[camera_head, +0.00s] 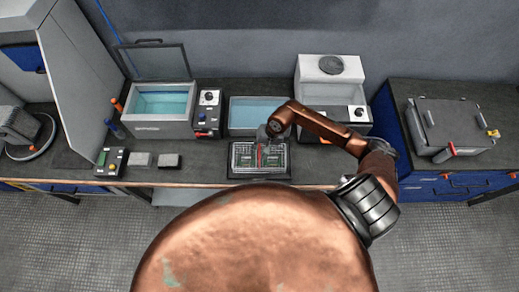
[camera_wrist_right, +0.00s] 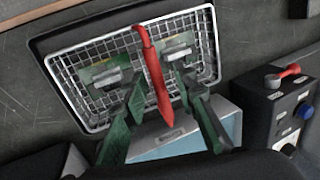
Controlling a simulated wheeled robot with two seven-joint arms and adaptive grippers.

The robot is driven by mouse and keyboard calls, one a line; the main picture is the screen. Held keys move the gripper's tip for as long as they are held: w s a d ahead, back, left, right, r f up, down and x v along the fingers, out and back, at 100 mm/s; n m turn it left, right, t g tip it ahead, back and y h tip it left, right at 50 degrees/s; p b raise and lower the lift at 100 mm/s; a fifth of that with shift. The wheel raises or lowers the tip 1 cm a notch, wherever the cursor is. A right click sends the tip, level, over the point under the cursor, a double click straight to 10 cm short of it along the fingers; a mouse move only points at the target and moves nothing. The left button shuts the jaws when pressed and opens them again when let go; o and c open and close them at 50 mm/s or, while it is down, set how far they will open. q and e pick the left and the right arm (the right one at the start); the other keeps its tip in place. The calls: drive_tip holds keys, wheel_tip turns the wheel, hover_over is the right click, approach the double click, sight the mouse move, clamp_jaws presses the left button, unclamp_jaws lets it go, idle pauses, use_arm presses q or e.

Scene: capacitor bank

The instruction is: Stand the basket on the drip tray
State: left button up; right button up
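The wire basket (camera_head: 259,156) has a white rim and a red handle (camera_wrist_right: 154,75), with green boards inside. It appears to sit flat on the black drip tray (camera_head: 235,176), whose dark rim (camera_wrist_right: 50,42) shows around it in the right wrist view. My right gripper (camera_head: 267,138) is above the basket, pointing down. In the right wrist view my right gripper (camera_wrist_right: 143,66) has its fingers spread apart, one on each side of the red handle, with gaps to it. Whether the fingertips touch anything in the basket is unclear. My left gripper is not in view.
Behind the tray is a blue-filled basin (camera_head: 256,112). Left of it stand a control box (camera_head: 208,112) and a lidded tank (camera_head: 160,103) with its lid raised. A grey case (camera_head: 450,127) sits right.

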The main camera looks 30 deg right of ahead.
drive_tip(key=b+v, duration=0.2)
drive_tip(key=v, duration=1)
drive_tip(key=shift+c, duration=0.7)
idle(0.4)
